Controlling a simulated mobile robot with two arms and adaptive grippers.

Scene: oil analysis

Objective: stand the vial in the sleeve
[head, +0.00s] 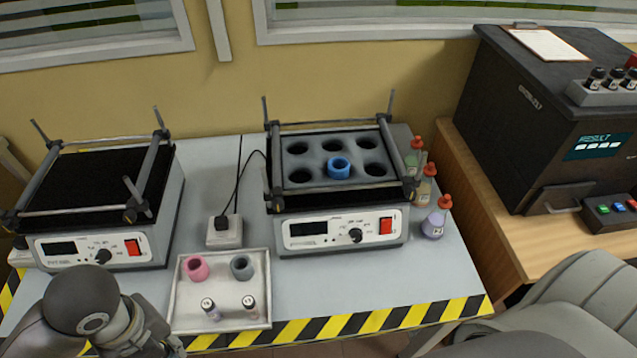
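Two small capped vials with pale labels, the left vial (209,308) and the right vial (249,306), are in the front part of a white tray (180,318). My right gripper is not in view.
The right-hand shaker (340,232) has upright rods at its corners. Another shaker (100,248) stands left. Red-stoppered flasks (433,224) line the right edge. A power socket (224,232) sits between shakers. A dark analyser (540,120) stands on the wooden table (490,200).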

